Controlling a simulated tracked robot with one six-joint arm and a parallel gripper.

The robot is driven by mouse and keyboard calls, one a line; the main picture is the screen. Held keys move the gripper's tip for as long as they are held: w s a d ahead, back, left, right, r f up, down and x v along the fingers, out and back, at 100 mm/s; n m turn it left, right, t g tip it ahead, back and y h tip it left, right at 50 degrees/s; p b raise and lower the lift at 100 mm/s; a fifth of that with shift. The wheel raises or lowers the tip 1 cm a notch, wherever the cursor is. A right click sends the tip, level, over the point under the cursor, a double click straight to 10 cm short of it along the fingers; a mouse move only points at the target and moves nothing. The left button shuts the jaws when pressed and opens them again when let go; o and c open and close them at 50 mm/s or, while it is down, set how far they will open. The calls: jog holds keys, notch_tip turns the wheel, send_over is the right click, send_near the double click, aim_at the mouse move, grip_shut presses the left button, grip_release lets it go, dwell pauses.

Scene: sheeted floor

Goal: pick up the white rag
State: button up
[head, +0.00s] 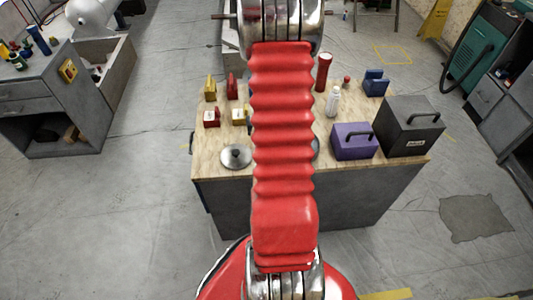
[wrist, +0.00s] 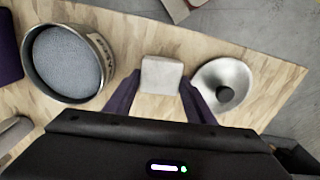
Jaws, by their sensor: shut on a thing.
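The white rag (wrist: 161,75) shows in the wrist view as a small pale, squarish folded piece over the wooden tabletop. My gripper (wrist: 160,80) has its two dark purple fingers on either side of it, shut on it. I cannot tell whether the rag touches the tabletop or is slightly above it. In the head view my red arm covers the middle of the bench, and both the gripper and the rag are hidden.
A metal lid with a black knob (wrist: 224,88) lies close right of the rag, and a round tin with grey contents (wrist: 65,62) stands left. The wooden bench (head: 215,178) also holds a purple box (head: 353,141), a dark box (head: 411,127) and a white bottle (head: 333,102).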

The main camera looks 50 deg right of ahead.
notch_tip(320, 180, up, 10)
dwell(0.7)
dwell(0.4)
